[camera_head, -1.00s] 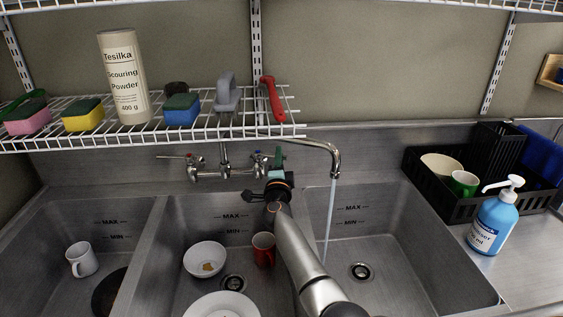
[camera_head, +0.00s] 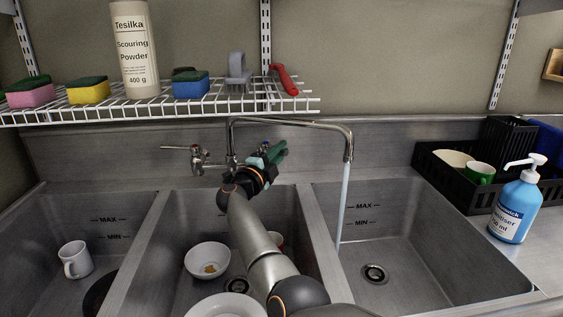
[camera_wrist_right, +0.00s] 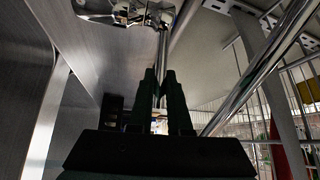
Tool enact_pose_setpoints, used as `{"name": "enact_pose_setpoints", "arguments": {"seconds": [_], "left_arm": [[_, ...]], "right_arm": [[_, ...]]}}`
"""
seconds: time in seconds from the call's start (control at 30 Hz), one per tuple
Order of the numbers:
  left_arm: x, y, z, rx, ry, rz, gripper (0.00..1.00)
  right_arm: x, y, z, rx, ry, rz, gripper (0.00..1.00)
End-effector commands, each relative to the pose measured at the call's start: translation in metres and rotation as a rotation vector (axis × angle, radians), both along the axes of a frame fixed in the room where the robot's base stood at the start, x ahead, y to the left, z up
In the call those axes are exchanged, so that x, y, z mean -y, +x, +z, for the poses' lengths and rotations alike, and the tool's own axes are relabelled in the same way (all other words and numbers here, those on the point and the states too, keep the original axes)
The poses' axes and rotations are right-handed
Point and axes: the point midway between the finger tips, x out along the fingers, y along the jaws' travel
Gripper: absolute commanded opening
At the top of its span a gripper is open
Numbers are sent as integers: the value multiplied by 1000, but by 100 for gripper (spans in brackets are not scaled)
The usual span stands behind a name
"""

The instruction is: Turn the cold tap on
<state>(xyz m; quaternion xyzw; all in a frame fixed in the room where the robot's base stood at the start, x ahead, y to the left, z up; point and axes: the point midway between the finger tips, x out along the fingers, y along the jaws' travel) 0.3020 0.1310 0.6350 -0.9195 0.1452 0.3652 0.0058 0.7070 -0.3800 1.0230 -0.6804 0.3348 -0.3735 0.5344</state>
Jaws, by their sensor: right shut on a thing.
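The chrome mixer tap (camera_head: 231,158) is on the back wall of the sink, its spout (camera_head: 349,150) swung over the right basin. A stream of water (camera_head: 343,205) runs from the spout. The hot handle with a red mark (camera_head: 175,148) is on the left. The cold handle, on the right, is mostly hidden behind my right gripper (camera_head: 274,155); a little blue shows there. That gripper is shut on the cold handle, though the grip itself is hard to see. In the right wrist view its dark fingers (camera_wrist_right: 161,98) are close together. My left gripper is not in view.
A wire shelf (camera_head: 222,104) with scouring powder (camera_head: 135,50) and sponges overhangs the back. A blue pump bottle (camera_head: 515,208) and black rack (camera_head: 450,190) are right.

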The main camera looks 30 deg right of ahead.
Motion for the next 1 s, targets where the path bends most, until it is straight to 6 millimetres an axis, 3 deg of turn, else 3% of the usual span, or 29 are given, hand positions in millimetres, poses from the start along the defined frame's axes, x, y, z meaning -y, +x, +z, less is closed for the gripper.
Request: {"name": "enact_pose_setpoints", "arguments": {"seconds": [0.57, 0.6, 0.8, 0.87, 1.0], "left_arm": [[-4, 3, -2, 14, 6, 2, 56], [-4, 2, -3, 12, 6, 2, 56], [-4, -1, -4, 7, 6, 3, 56], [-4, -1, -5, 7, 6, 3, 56], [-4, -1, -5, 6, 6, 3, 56]], "right_arm": [[0, 0, 1, 1, 1, -25, 0], [0, 0, 1, 1, 1, -25, 19], [0, 0, 1, 1, 1, -25, 41], [0, 0, 0, 0, 1, -25, 46], [0, 0, 0, 0, 1, -25, 46]]}}
